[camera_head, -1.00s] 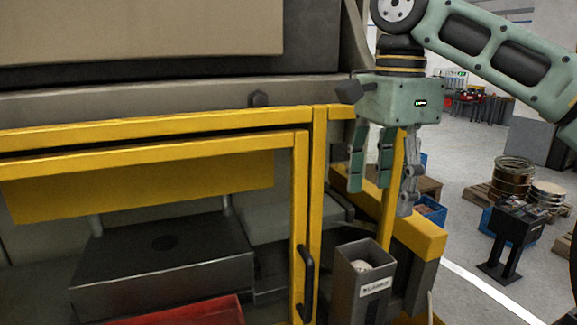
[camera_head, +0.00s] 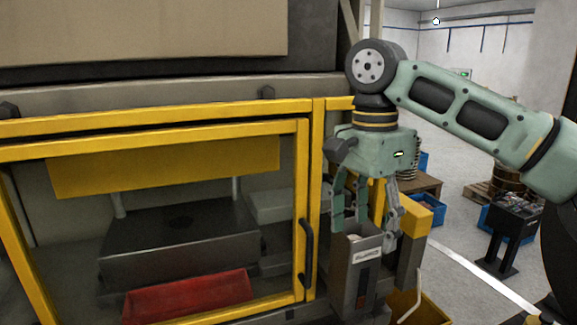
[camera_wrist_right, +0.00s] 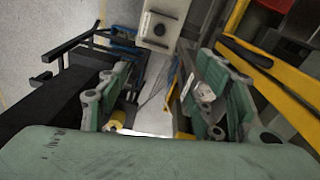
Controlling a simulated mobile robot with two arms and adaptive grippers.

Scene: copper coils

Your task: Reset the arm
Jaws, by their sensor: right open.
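My right gripper (camera_head: 366,228) hangs from the green arm, fingers pointing down, beside the yellow-framed machine. Its fingers are apart, and I see nothing held between them. In the head view it overlaps the top of a narrow grey box (camera_head: 352,285) with a white label; whether they touch I cannot tell. My left gripper is out of view.
The machine's yellow-framed door (camera_head: 302,215) with a dark handle (camera_head: 308,255) stands to the left. A red tray (camera_head: 190,296) lies behind it. A yellow bin (camera_head: 415,308) is at the bottom right. Beyond are a black stand (camera_head: 505,235) and open grey floor (camera_head: 460,225).

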